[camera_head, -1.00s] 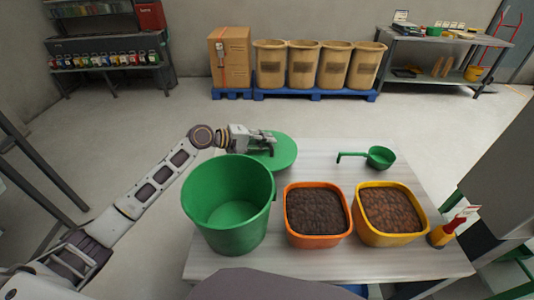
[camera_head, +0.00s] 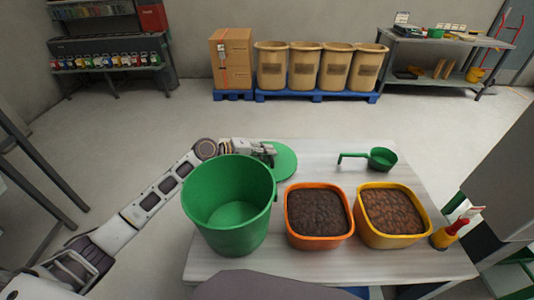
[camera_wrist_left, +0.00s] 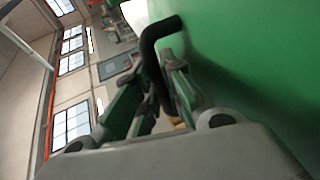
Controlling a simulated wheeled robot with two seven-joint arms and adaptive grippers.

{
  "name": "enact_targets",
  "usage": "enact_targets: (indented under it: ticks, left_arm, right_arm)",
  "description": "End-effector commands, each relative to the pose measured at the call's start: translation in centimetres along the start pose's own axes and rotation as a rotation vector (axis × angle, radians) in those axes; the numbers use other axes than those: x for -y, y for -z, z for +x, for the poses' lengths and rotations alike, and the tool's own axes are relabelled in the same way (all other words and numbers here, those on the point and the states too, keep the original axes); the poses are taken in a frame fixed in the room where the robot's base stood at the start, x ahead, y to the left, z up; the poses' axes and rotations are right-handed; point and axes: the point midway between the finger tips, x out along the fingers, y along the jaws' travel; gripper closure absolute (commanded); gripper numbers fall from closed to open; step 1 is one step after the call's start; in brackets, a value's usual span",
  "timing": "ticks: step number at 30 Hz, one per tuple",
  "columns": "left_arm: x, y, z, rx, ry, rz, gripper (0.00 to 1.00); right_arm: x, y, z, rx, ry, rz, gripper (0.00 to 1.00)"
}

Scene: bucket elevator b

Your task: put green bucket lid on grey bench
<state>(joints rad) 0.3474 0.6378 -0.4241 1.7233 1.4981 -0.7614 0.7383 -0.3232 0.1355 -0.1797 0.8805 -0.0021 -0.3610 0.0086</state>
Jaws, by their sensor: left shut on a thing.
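The green bucket lid (camera_head: 284,161) shows at the far left part of the pale table, behind the green bucket (camera_head: 230,205), which hides part of it. My left gripper (camera_head: 268,152) is at the lid, shut on it. In the left wrist view the fingers (camera_wrist_left: 160,100) close around a black curved handle (camera_wrist_left: 152,48) beside a broad green surface (camera_wrist_left: 235,50). I cannot tell whether the lid touches the table. The pale grey bench (camera_head: 320,160) stands in front of me. My right gripper is not in view.
An orange tub (camera_head: 318,242) and a yellow tub (camera_head: 385,240) with brown contents stand right of the bucket. A green scoop (camera_head: 382,158) lies behind them. A red-handled tool (camera_head: 448,235) is at the right edge. The bench's middle back is clear.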

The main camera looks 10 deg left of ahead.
Motion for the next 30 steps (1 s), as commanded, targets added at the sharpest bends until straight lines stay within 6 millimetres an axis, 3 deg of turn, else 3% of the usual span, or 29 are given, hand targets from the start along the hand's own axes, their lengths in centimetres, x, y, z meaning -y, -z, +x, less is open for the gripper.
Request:
enact_targets:
  ticks: [10,11,16,30]
  left_arm:
    - [0.14,0.01,0.06,0.0,-0.001,0.0,1.0]
    - [0.2,0.01,0.07,0.0,0.0,0.0,0.88]
    - [0.16,0.02,0.05,0.0,0.0,0.0,0.68]
    - [0.07,0.03,-0.21,0.0,0.002,0.0,0.68]
  right_arm:
    - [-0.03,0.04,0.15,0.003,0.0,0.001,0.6]
    - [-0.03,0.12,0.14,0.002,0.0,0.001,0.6]
    - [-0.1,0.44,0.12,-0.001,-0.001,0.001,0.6]
    - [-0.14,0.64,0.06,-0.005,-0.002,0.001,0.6]
